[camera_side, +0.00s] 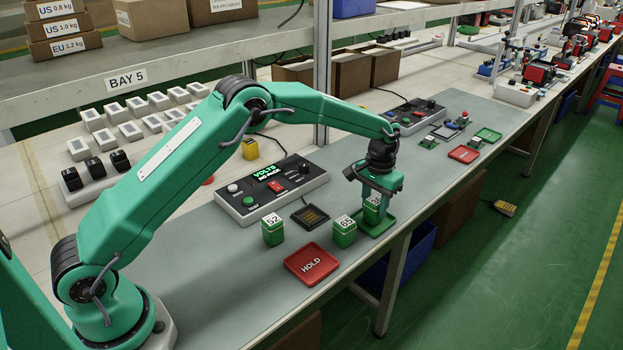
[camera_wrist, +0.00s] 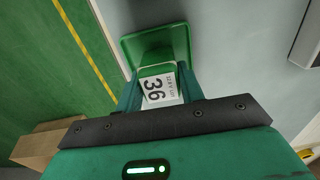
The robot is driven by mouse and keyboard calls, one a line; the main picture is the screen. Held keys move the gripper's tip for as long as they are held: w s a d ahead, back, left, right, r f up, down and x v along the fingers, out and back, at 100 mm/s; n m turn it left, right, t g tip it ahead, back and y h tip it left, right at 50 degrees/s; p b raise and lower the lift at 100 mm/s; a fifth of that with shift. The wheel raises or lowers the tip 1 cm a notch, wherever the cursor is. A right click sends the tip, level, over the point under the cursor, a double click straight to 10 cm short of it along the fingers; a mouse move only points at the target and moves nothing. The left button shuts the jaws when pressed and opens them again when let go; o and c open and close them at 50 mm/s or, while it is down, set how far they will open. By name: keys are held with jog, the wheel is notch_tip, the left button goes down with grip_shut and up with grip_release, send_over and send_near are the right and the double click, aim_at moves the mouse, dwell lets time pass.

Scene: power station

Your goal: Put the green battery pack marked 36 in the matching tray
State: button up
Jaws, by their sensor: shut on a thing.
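My gripper (camera_side: 374,193) is shut on the green battery pack marked 36 (camera_wrist: 157,88), with one finger on each side of it. In the side view this pack (camera_side: 372,210) is partly hidden by the jaws. It is upright, over or in the green tray (camera_side: 382,226); I cannot tell whether it touches the tray's floor. The tray also shows in the wrist view (camera_wrist: 172,38), around and beyond the pack. Two other green packs stand to the left: one marked 52 (camera_side: 272,232) and one whose number looks like 55 or 65 (camera_side: 344,233).
A red HOLD tray (camera_side: 312,264) lies at the bench's front edge. A tester box with a lit display (camera_side: 270,190) and a dark slotted pad (camera_side: 310,215) stand behind the packs. The grey mat is clear at the lower left.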

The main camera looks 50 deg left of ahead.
aim_at(375, 200)
jog(key=shift+f, duration=0.1)
jog(key=o, duration=1.2)
jog(key=shift+r, duration=6.15)
jog(key=shift+r, duration=0.1)
